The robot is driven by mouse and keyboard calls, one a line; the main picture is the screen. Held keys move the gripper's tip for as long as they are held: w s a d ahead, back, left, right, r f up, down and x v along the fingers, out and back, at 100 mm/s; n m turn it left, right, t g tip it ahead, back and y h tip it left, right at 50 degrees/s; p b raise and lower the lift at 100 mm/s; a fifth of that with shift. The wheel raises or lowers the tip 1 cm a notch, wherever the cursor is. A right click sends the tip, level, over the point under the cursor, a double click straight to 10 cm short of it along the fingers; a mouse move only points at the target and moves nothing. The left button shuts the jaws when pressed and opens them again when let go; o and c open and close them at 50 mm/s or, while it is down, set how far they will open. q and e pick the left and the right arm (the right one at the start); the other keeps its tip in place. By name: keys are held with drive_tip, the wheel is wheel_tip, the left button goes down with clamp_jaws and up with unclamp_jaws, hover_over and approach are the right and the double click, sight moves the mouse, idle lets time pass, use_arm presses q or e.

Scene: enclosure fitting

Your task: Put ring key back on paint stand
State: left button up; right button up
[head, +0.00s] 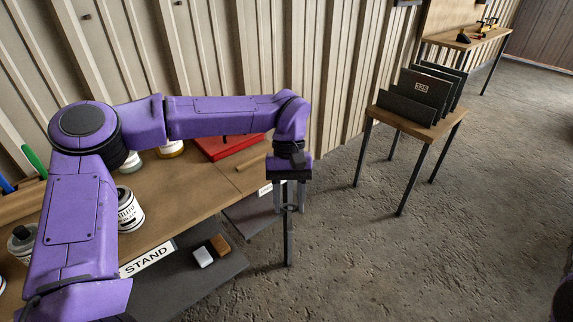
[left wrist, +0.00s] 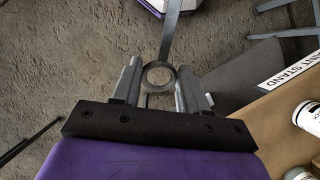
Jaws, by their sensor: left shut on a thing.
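My left gripper (head: 290,208) is shut on the grey ring key, held off the right end of the paint stand (head: 185,200). In the left wrist view the ring key (left wrist: 144,75) shows as a round grey eye between the two fingers (left wrist: 158,82). I cannot tell whether the grey bar beyond the ring is its shaft or a leg behind it. The paint stand is a wooden-topped bench with a white "STAND" label on its front edge; part of it also shows in the left wrist view (left wrist: 272,115). My right gripper is not in view.
The bench holds paint cans (head: 130,212) and a red flat item (head: 222,146). A small table with a rack of dark panels (head: 420,95) stands to the right. The concrete floor between is clear.

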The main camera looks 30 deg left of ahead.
use_arm(q)
drive_tip(key=w+a+f+n+t+h+b, duration=0.15)
drive_tip(key=w+a+n+t+b, duration=0.3)
drive_tip(key=a+n+b, duration=0.6)
drive_tip(key=n+t+y+b, duration=0.2)
drive_tip(key=n+t+b, duration=0.25)
drive_tip(key=n, duration=1.15)
hover_over(252, 178)
drive_tip(key=s, duration=0.2)
drive_tip(key=shift+m+g, duration=0.25)
drive_tip(key=shift+g, duration=0.15)
drive_tip(key=f, duration=0.7)
drive_tip(key=shift+w+a+f, duration=0.15)
drive_tip(key=shift+w, duration=0.05)
wheel_tip(252, 178, down, 3)
drive_tip(key=shift+w+a+r+b, duration=0.1)
drive_tip(key=shift+b, duration=0.4)
drive_tip(key=shift+f, duration=0.35)
drive_tip(key=shift+r, duration=0.1)
